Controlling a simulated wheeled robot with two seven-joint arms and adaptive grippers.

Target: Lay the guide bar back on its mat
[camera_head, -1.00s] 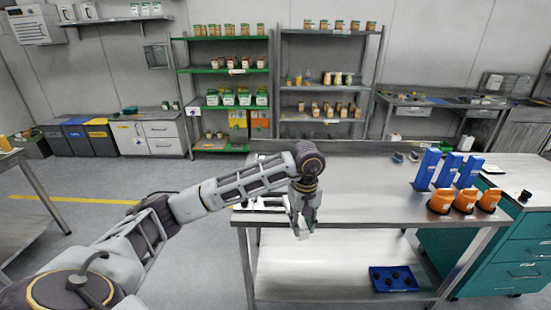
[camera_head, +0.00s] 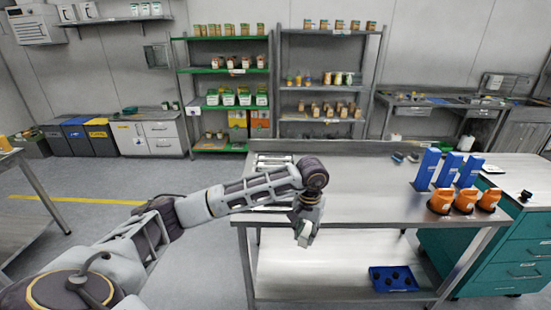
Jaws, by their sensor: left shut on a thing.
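My left gripper (camera_head: 302,238) hangs low in front of the steel table's front edge, fingers pointing down. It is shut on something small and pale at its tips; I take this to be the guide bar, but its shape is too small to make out. At the left end of the table, pale metallic bar-like parts (camera_head: 272,159) lie on what may be a mat. My left forearm hides part of that area, so I cannot tell the mat's outline. My right gripper is not in view.
The steel table (camera_head: 375,190) is clear in its middle. Blue uprights (camera_head: 425,169) and orange containers (camera_head: 441,202) stand at its right. A blue tray (camera_head: 393,279) with dark pieces sits on the lower shelf. A teal drawer cabinet (camera_head: 520,255) stands right.

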